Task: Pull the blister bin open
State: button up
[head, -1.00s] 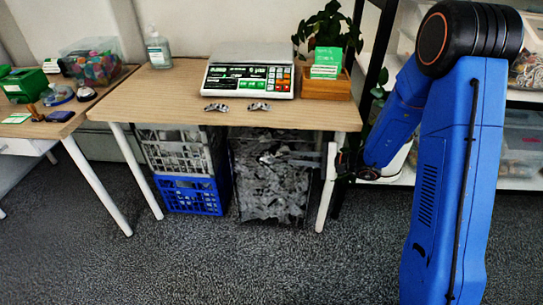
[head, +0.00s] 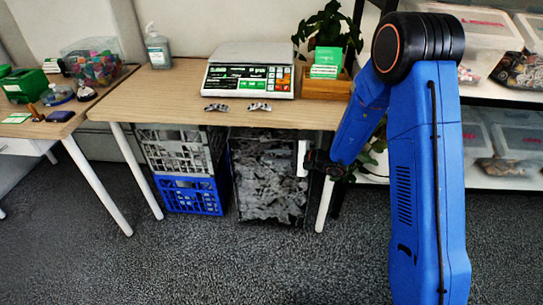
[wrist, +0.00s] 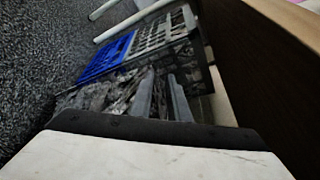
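The blister bin (head: 268,200) is a dark-framed bin full of crumpled silvery packs, on the floor under the wooden table. It also shows in the wrist view (wrist: 103,93). My gripper (wrist: 162,80) reaches in from the right under the tabletop, at the upper part of the bin. Its two grey fingers stand apart with a gap between them, and I see nothing held there. In the head view, the fingers are hard to make out against the packs. I cannot tell whether they touch the bin.
A grey crate on a blue crate (head: 192,196) stands just left of the bin. The tabletop (head: 170,95) is close above my gripper and holds a scale (head: 250,78). A white table leg (head: 325,203) stands right of the bin. The carpet in front is clear.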

grip_shut()
dwell(1.4)
